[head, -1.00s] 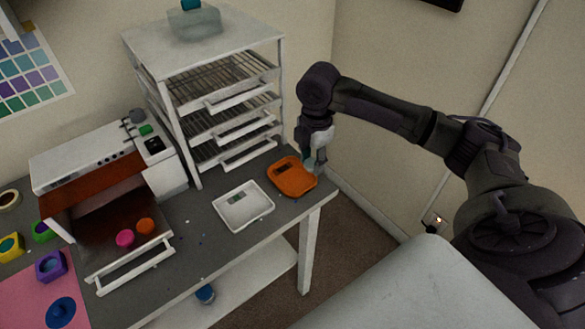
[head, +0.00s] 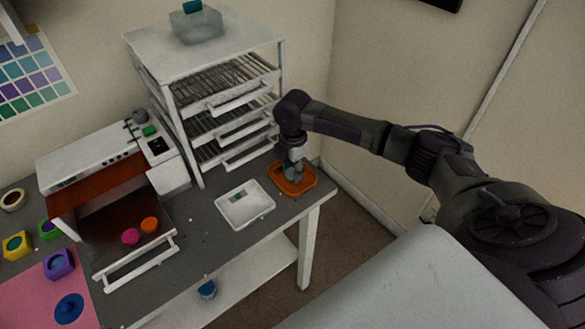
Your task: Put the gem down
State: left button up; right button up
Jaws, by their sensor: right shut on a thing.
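My right gripper (head: 294,172) is shut and points down over the orange tray (head: 312,183) at the right end of the grey table. Its fingertips are low, at or just above the tray's floor. The gem between the fingers is too small and too covered by them to make out. I cannot tell whether it touches the tray. My left gripper is not in view.
A white tray (head: 262,212) with a small grey-green piece in it lies left of the orange tray. A white rack (head: 178,140) with pulled-out shelves stands close behind. An open white oven (head: 100,150) with pink and orange pieces stands left.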

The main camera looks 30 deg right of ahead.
jog(key=shift+f, duration=0.15)
jog(key=o, duration=0.9)
notch_tip(320, 180, up, 12)
jog(key=shift+s+r+b, duration=0.1)
jog(key=shift+r+b, duration=0.1)
jog(key=shift+b, duration=0.7)
